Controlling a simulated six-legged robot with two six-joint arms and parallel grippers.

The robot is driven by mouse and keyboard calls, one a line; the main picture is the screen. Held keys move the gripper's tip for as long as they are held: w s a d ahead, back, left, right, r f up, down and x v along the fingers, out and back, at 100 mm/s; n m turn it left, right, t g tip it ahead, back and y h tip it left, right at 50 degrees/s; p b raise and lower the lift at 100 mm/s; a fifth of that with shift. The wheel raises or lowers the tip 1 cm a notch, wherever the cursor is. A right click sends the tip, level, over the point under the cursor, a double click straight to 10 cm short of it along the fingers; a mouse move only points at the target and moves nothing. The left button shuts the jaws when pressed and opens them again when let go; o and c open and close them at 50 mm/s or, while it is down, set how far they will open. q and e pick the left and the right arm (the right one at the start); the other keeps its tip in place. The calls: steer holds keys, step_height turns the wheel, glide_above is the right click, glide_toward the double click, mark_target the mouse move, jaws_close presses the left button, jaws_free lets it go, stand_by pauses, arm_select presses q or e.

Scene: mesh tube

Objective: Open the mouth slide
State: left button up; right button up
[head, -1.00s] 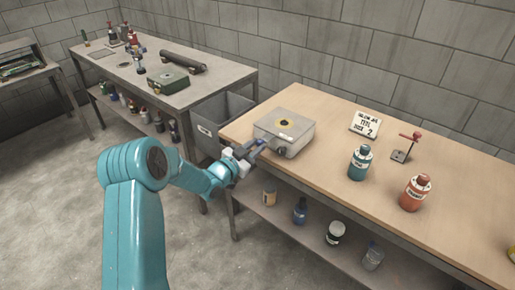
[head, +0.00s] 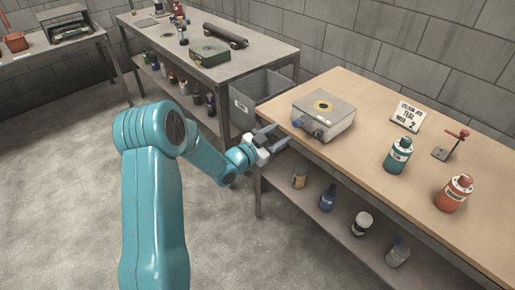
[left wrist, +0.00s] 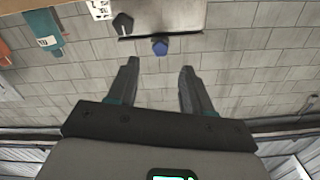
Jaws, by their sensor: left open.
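A grey metal box (head: 325,117) sits at the left end of the wooden bench. The left wrist view shows the blue knob (left wrist: 160,47) and dark knob (left wrist: 122,23) beyond my fingers. My left gripper (head: 281,136) is open and empty, just off the box's left front corner, apart from the knobs. My right gripper is not in view.
On the wooden bench (head: 365,125) stand a sign card (head: 406,115), a teal bottle (head: 398,155), an orange bottle (head: 454,194) and a red-handled stand (head: 449,146). A grey bin (head: 262,97) is behind the bench's left end. Small jars line the lower shelf.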

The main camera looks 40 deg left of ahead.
arm_select(q)
steer(key=s+b, duration=0.1)
steer(key=s, duration=0.9)
steer(key=shift+a, duration=0.4)
steer(key=shift+s, duration=0.1)
steer(key=w+d+f+m+g+h+p, duration=0.1)
steer(key=w+d+h+p, duration=0.1)
steer(key=d, duration=0.5)
steer(key=w+d+g+h+p, duration=0.1)
steer(key=w+d+h+p, duration=0.15)
steer(key=d, duration=0.55)
steer(key=s+d+f+n+g+p, duration=0.15)
steer(key=d+f+g, duration=0.35)
steer(key=d+f, duration=0.5)
steer(key=s+d+f+n+g, duration=0.1)
steer(key=s+f+g, duration=0.2)
steer(key=s, duration=0.4)
steer(key=s+d+f+n+g+y, duration=0.1)
steer(key=s+d+f+n+g, duration=0.1)
steer(key=s+f+g, duration=0.2)
steer(key=s+d+f+n+g+y, duration=0.1)
steer(key=s+d+f+n+g, duration=0.1)
steer(key=s, duration=0.7)
step_height(320, 180, down, 2)
steer(key=shift+s+g, duration=0.4)
steer(key=shift+g, duration=0.4)
